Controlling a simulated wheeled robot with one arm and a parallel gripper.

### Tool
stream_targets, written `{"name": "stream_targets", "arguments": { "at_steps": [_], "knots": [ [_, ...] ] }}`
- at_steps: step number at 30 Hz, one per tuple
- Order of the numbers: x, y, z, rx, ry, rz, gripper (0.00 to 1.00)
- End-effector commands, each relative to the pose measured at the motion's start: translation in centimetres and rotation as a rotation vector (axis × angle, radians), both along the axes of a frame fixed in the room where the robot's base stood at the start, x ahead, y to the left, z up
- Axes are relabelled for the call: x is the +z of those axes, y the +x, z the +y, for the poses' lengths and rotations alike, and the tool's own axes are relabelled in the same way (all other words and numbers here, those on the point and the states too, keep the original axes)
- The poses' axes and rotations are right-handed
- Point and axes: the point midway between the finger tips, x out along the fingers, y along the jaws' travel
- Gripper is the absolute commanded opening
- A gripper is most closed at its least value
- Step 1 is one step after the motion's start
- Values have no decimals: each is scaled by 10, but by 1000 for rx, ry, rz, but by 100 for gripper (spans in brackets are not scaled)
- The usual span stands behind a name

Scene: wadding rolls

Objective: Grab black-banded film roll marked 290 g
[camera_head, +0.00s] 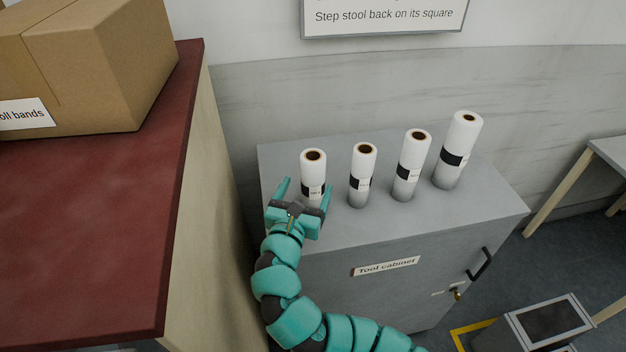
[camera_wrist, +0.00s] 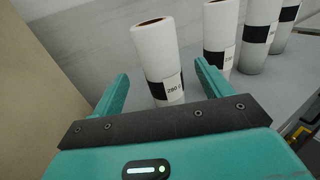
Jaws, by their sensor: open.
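Four white film rolls with black bands stand upright in a row on the grey tool cabinet (camera_head: 345,230). The leftmost roll (camera_head: 313,166) has a small label on its band; in the wrist view this roll (camera_wrist: 156,48) has a label that seems to read 290 g, though the print is small. My gripper (camera_head: 305,186) is open and empty at the near side of this roll. In the wrist view its fingers (camera_wrist: 162,72) spread to either side of the roll's lower part, with gaps visible. The roll's base is partly hidden by my gripper in the head view.
The second roll (camera_head: 362,165), third roll (camera_head: 411,160) and rightmost roll (camera_head: 462,135) stand to the right, spaced apart. A red-topped counter (camera_head: 90,220) with a cardboard box (camera_head: 110,70) rises at the left. A wall is behind the cabinet.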

Motion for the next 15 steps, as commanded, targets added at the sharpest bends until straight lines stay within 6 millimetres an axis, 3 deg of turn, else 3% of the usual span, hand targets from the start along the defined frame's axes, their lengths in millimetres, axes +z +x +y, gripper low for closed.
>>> {"name": "stream_targets", "arguments": {
  "at_steps": [4,15],
  "knots": [
    [2,19,-7,-6,-1,2,77],
    [3,38,-12,-4,-1,1,77]
  ]
}}
